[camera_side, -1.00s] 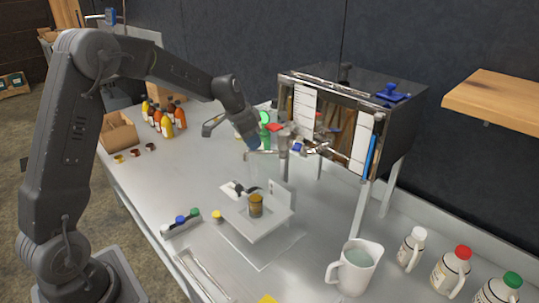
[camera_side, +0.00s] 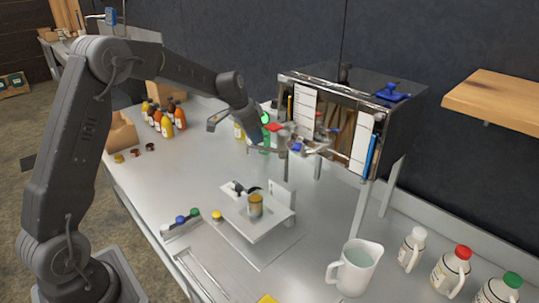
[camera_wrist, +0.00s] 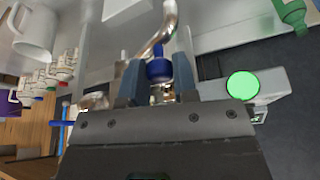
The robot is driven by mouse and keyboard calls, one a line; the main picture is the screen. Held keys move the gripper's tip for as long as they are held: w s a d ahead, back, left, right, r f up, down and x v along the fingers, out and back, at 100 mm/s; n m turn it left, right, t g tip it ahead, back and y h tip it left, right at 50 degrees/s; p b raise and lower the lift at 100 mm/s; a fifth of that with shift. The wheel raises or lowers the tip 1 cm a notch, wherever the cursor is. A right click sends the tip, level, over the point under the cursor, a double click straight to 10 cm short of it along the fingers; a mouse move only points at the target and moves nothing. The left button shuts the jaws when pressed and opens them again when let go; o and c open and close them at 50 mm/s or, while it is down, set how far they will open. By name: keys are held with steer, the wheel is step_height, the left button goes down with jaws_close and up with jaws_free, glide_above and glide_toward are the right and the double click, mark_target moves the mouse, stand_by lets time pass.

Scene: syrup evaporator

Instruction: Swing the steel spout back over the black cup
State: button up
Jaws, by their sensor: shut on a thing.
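The steel spout (camera_side: 273,152) sticks out to the left below the front of the steel evaporator box (camera_side: 405,110). My gripper (camera_side: 258,142) is at the spout's outer end and shut on it, just left of the box. In the wrist view the curved spout (camera_wrist: 158,36) runs up from between the blue fingers of my gripper (camera_wrist: 158,82). A blue cap or knob (camera_wrist: 158,69) sits there too. On the white stand (camera_side: 272,222) below are an amber jar (camera_side: 256,206) and a small black item (camera_side: 243,189). I cannot tell if the black item is the cup.
Several syrup bottles (camera_side: 165,120) are at the back left. A wooden shelf (camera_side: 500,105) juts out at right. The counter between the stand and the jug is clear.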

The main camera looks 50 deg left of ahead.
steer(key=shift+w+a, duration=0.2)
steer(key=shift+w, duration=0.25)
steer(key=shift+w+a, duration=0.25)
steer(key=shift+w, duration=0.75)
steer(key=shift+w, duration=0.5)
steer(key=o, duration=0.5)
steer(key=shift+o, duration=0.2)
steer(key=shift+r, duration=0.1)
